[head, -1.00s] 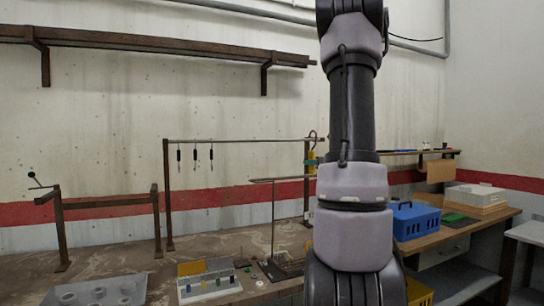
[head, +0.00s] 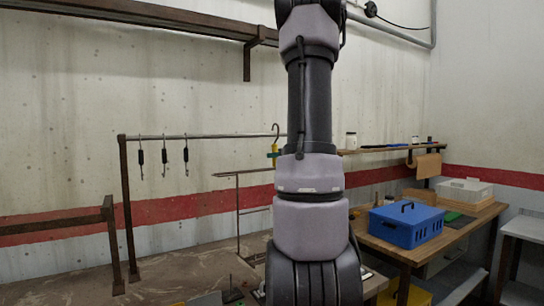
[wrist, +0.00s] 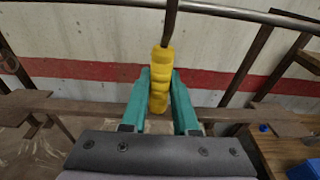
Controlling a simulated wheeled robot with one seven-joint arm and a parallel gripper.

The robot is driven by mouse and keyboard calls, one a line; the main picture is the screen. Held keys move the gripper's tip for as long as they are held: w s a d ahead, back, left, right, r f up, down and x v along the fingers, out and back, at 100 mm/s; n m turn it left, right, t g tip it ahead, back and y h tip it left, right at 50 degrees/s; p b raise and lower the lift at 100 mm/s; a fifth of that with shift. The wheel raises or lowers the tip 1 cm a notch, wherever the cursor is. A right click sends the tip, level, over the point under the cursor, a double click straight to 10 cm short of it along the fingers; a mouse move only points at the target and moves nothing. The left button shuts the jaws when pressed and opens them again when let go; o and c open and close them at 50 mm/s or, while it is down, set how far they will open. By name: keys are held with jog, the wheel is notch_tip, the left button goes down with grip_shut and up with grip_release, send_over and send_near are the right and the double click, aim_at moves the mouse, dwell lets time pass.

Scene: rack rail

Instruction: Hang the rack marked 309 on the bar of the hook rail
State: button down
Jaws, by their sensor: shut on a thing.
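My gripper (wrist: 160,95) is shut on the yellow grip (wrist: 160,80) of a rack, between its teal fingers. A dark hook stem (wrist: 171,22) rises from the grip. In the head view the rack's hook (head: 276,129) curves above the grip, near the right part of the rail's bar (head: 205,136); whether it touches the bar I cannot tell. A thin brown frame (head: 238,210) extends left below the grip and seems part of the rack. No 309 marking is legible. The bar also crosses the top of the wrist view (wrist: 240,13). My arm hides the rack's right side.
Several dark S-hooks (head: 163,157) hang on the bar's left part. The rail's left post (head: 128,220) stands on the bench. A low brown stand (head: 107,215) is at left. A blue crate (head: 406,224) sits on the wooden table at right. A wall shelf (head: 140,12) is above.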

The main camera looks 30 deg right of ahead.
jog(key=shift+w+d, duration=0.1)
jog(key=shift+w, duration=1.65)
jog(key=shift+w+r, duration=0.1)
jog(key=shift+w, duration=0.4)
jog(key=shift+w+d, duration=0.1)
jog(key=shift+w, duration=1.25)
jog(key=shift+w, duration=0.85)
